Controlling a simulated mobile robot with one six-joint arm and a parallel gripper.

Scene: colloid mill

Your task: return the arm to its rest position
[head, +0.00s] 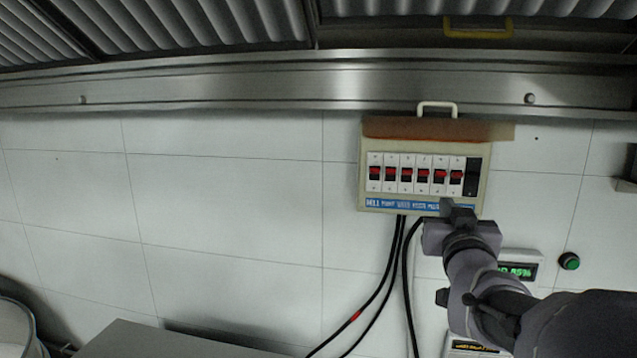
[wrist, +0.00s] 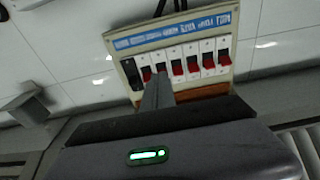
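My gripper (head: 457,212) is in front of the lower right part of the switch box in the head view. In the wrist view my gripper (wrist: 157,92) shows as one narrow grey block, its fingers together, with nothing seen between them. The tips overlap the switch box (wrist: 190,50) there, near its black end; whether they touch it I cannot tell. My arm reaches in from the lower right of the head view, bent and away from my body.
The cream switch box (head: 368,180) has a row of red switches and a raised brown cover (head: 420,128) with a handle. Black cables (head: 388,275) hang below it. A green-lit display (head: 518,271) and green button (head: 569,261) are close to my arm. Tiled wall at left is clear.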

